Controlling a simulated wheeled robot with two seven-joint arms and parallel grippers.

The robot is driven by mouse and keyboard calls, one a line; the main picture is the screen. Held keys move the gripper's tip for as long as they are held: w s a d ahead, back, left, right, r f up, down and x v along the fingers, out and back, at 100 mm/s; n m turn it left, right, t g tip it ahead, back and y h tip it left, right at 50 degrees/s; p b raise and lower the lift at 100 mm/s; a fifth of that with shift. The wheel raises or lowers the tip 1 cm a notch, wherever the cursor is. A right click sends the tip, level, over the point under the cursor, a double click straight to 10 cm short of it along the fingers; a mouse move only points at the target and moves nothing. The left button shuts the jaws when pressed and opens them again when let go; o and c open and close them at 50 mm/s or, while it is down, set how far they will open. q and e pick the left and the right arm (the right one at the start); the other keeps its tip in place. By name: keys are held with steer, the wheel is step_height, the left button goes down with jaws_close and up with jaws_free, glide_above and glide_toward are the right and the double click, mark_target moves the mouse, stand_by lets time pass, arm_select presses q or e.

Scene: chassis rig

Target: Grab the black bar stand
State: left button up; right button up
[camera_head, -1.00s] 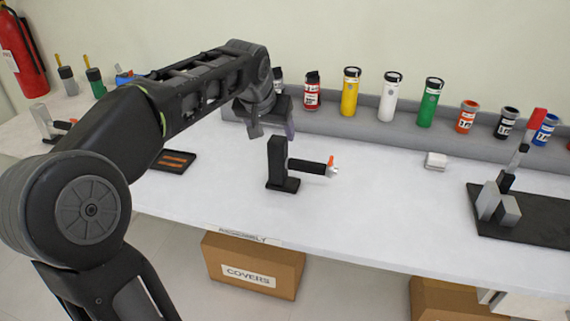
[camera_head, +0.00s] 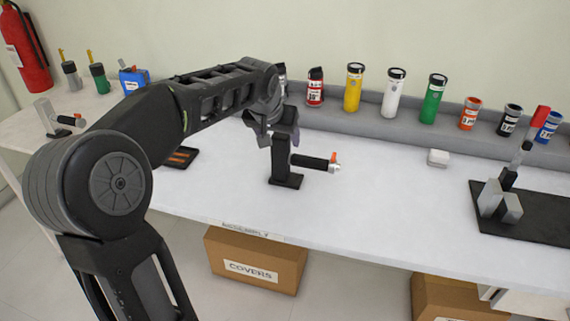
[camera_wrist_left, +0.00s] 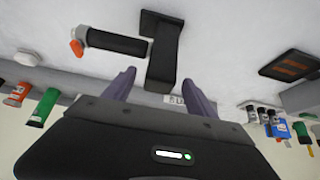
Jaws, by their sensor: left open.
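The black bar stand (camera_head: 281,160) stands upright on the white table in the head view, with a flat base and a black bar pointing right that ends in an orange and silver tip. Whether the fingers touch the stand cannot be told. My right gripper is not in view.
A row of coloured cylinders (camera_head: 395,93) stands along the grey ledge at the back. A dark tray (camera_head: 182,157) lies left of the stand. A white block (camera_head: 437,158) and a black plate with grey blocks (camera_head: 540,219) are to the right. The table front is clear.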

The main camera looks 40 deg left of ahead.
arm_select(q)
steer(key=x, duration=0.3)
stand_by(0.5)
jaws_close()
stand_by(0.5)
steer(key=shift+r, duration=0.15)
